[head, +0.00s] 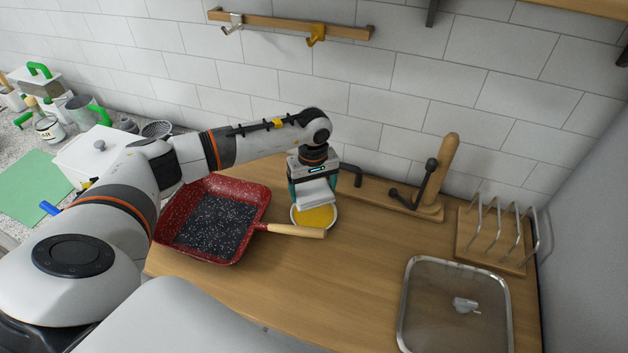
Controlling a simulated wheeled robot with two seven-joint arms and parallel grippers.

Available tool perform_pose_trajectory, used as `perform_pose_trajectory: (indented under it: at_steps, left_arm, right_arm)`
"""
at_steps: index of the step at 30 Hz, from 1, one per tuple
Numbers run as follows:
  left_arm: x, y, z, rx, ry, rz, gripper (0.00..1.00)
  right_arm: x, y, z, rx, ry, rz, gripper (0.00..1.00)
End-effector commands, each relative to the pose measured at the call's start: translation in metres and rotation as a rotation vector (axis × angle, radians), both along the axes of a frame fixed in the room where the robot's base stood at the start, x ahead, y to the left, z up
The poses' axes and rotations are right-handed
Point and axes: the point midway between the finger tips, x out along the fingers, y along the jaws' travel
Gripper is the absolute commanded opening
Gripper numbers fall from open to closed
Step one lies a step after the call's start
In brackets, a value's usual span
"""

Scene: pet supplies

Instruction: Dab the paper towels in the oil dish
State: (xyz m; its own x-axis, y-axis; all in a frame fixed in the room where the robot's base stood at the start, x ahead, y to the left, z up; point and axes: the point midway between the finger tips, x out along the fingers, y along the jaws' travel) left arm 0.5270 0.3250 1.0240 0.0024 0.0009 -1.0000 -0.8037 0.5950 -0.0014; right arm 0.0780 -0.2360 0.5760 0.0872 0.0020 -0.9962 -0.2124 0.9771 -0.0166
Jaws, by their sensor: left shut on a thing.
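My left gripper (310,187) points down above the oil dish and is shut on the folded white paper towels (316,192). The oil dish (315,218) is a small round white-rimmed dish with yellow oil, standing on the wooden counter right of the red pan. The towels hang over the back part of the dish and hide it there. I cannot tell whether their lower edge touches the oil. My right gripper is not in view.
A red speckled square pan (215,217) stands left of the dish, its wooden handle (296,230) passing just in front of it. The middle counter is clear.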

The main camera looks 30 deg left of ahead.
Motion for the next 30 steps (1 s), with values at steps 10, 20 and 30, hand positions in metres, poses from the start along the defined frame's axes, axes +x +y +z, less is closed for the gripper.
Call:
perform_pose_trajectory:
  at_steps: [10,20,30]
  left_arm:
    - [0.000,-0.001,-0.030,-0.001,0.002,-0.001,0.68]
    - [0.000,0.000,-0.057,-0.001,0.001,0.000,0.68]
    - [0.000,0.000,-0.058,-0.001,0.001,0.000,0.68]
  right_arm:
    - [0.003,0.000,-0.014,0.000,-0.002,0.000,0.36]
    - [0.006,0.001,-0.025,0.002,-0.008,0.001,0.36]
    - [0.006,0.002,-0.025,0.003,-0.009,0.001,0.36]
